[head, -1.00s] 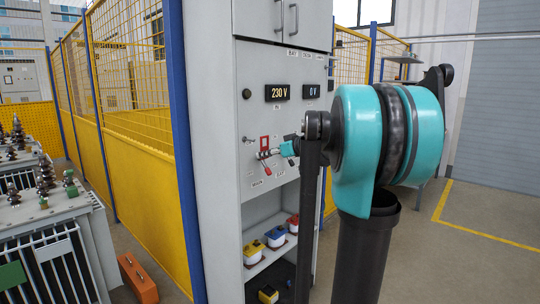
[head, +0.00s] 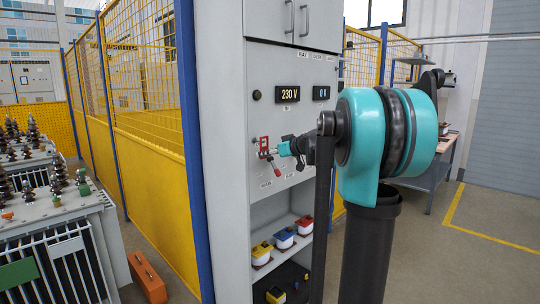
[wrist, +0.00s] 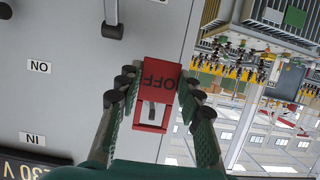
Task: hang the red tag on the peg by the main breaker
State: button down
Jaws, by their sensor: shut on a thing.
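The red tag (head: 264,143) is in front of the cabinet panel at its left side, above a red-handled lever (head: 276,168). In the wrist view the tag (wrist: 160,75) reads OFF upside down, and its open frame end surrounds a grey peg-like piece (wrist: 152,110). I cannot tell whether that piece passes through the frame. My gripper (head: 285,148) is shut on the tag; its green fingers also show in the wrist view (wrist: 157,88), one on each side of it. A dark-ended lever (wrist: 113,31) shows near the top of that view.
The grey cabinet (head: 225,120) has a 230 V display (head: 288,94) above the levers. Below is an open shelf with several coloured-top containers (head: 284,238). A yellow fence (head: 150,170) stands left, and a transformer (head: 50,240) is at far left.

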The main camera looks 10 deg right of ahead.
jog(key=shift+x, duration=1.8)
jog(key=shift+w, duration=0.1)
jog(key=c, duration=0.9)
grip_release()
jog(key=shift+r, duration=0.1)
